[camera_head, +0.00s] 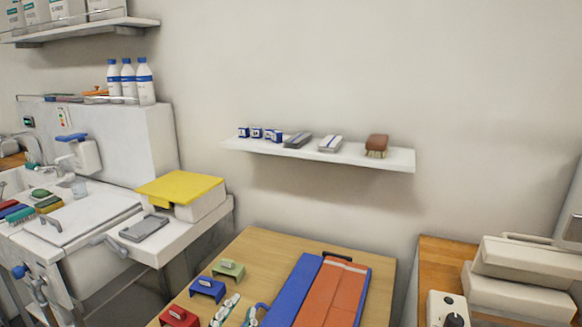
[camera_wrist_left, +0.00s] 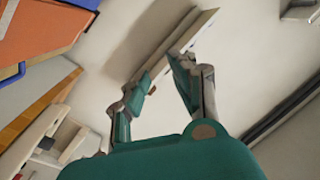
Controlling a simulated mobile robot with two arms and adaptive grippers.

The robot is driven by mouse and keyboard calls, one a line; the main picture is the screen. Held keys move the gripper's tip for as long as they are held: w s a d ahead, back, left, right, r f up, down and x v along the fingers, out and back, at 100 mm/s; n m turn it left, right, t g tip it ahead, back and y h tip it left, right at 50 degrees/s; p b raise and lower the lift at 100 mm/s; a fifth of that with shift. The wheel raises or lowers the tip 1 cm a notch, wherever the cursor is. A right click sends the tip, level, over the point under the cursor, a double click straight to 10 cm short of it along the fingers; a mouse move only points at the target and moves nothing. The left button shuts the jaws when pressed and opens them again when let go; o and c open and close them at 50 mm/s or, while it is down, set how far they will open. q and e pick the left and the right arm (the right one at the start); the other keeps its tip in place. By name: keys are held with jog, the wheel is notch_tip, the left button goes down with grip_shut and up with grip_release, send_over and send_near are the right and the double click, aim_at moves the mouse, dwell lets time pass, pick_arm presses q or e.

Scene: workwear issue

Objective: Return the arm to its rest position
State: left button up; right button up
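My left gripper (camera_wrist_left: 160,76) shows in the left wrist view, with dark green pads on two grey fingers. The fingers are apart and nothing is held between them. Beyond the fingertips is the pale wall, with a light shelf edge (camera_wrist_left: 190,32) crossing at a slant. I cannot make out the left gripper or its arm in the head view. My right gripper is in neither view.
A wooden table (camera_head: 268,247) carries a blue and orange folded item (camera_head: 335,290) and several small coloured stands. A white wall shelf (camera_head: 395,158) holds small boxes. A sink counter stands left; a wooden surface (camera_head: 440,262) with pale cases stands right.

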pick_arm(q)
jog(key=s+a+f+n+g+y, duration=0.2)
jog(key=s+a+f+g, duration=0.25)
jog(key=f, duration=0.25)
jog(key=s+a+f+n+g+y, duration=0.25)
jog(key=s+a+f, duration=0.2)
jog(key=f, duration=0.35)
jog(key=s+a+f+n+g+h, duration=0.1)
jog(key=s+f+g, duration=0.3)
jog(key=s, duration=0.5)
jog(key=s+a+f+n+g, duration=0.1)
jog(key=s+f+g, duration=0.3)
jog(key=s, duration=0.4)
notch_tip(320, 180, down, 24)
jog(key=g, duration=0.1)
jog(key=s+a+f+g, duration=0.1)
jog(key=s+a+f, duration=0.1)
jog(key=s+f, duration=1.5)
jog(key=shift+s+a+f+m, duration=0.4)
jog(key=shift+m, duration=0.05)
